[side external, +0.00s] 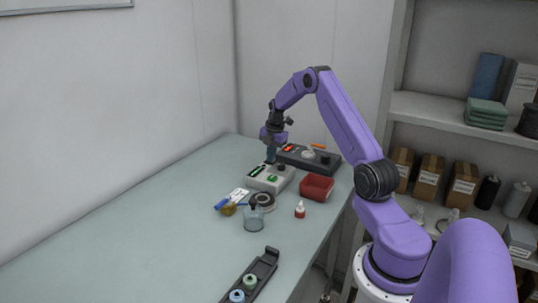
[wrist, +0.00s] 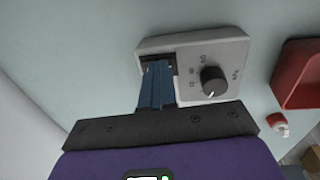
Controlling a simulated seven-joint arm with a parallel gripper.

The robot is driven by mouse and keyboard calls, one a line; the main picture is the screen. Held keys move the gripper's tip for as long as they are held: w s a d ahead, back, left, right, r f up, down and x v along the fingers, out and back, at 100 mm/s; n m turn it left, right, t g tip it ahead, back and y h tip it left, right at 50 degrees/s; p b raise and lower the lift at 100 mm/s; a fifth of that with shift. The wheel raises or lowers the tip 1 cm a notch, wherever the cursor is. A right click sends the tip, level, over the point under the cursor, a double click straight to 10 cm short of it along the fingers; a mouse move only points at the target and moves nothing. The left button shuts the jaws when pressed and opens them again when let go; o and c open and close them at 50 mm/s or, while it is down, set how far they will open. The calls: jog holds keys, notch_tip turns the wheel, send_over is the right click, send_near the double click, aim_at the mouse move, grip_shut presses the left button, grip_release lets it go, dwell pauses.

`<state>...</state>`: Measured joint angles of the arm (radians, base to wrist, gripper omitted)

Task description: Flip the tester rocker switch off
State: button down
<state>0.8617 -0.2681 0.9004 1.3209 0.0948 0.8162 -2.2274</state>
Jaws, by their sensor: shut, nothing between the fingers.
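A light grey control box (side external: 262,184) sits on the table; it also shows in the wrist view (wrist: 228,45), with a round black knob (wrist: 213,82) and dial marks on its right half. My gripper (side external: 270,161) points down over the back of this box. In the wrist view my blue fingers (wrist: 158,68) are together and empty, their tips over a dark recessed part (wrist: 146,60) on the box's left half. The fingers hide most of that part, so I cannot tell which way a rocker sits, or whether they touch it.
A dark box (side external: 325,166) with a red light stands behind. The table's left side is clear.

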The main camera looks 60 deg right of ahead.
jog(key=shift+s+d+f, duration=0.1)
jog(key=shift+s+f, duration=0.1)
jog(key=shift+s, duration=0.15)
notch_tip(320, 180, up, 14)
jog(key=s, duration=0.1)
jog(key=shift+s+r, duration=0.15)
dwell(0.5)
jog(key=shift+w+r, duration=0.15)
jog(key=shift+w, duration=0.55)
jog(key=f, duration=0.4)
jog(key=w+f, duration=0.1)
jog(key=f, duration=0.9)
jog(key=shift+w, duration=0.35)
